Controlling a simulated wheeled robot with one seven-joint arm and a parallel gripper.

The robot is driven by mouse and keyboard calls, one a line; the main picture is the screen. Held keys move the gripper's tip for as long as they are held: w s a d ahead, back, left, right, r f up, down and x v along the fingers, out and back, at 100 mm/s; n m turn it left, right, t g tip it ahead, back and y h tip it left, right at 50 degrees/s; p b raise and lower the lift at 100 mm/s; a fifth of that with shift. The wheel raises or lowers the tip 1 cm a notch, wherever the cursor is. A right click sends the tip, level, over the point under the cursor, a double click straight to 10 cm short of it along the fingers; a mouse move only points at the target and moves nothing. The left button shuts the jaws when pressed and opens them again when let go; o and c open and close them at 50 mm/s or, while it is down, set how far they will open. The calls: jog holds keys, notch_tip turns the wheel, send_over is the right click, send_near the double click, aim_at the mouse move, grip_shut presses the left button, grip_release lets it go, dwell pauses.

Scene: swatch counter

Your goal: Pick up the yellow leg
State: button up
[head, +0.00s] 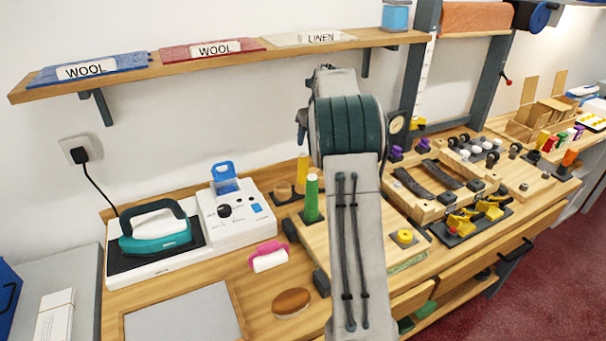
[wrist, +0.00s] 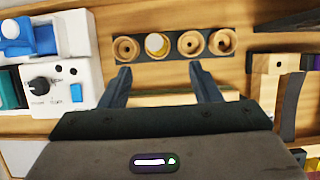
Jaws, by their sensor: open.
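The yellow leg (head: 302,168) stands upright at the back of the counter in the head view, behind a green leg (head: 312,198) and partly hidden by my arm. In the wrist view I look down on what appears to be the yellow leg (wrist: 156,45), in the second wooden cup from the left of a dark rack (wrist: 174,61). My gripper (wrist: 159,76) is open and empty in the wrist view. Its fingertips lie just below the rack in the picture, apart from the leg. My arm hides the gripper in the head view.
A white control box (head: 236,215) and a teal iron (head: 155,232) stand to the left. A pink-handled roller (head: 268,257) and a brown oval block (head: 291,302) lie in front. A wooden shelf (head: 240,54) runs above. Wooden fixtures (head: 440,195) crowd the right.

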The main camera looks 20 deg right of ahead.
aim_at(302, 162)
jog(key=p+x, duration=0.1)
jog(key=x, duration=0.7)
jog(key=shift+a+p+x, duration=0.15)
jog(key=shift+p+x, duration=0.4)
jog(key=shift+x, duration=0.85)
jog(key=shift+a+p+x, duration=0.2)
jog(key=shift+p+x, duration=0.35)
jog(key=shift+x, duration=0.9)
jog(key=c, duration=1.1)
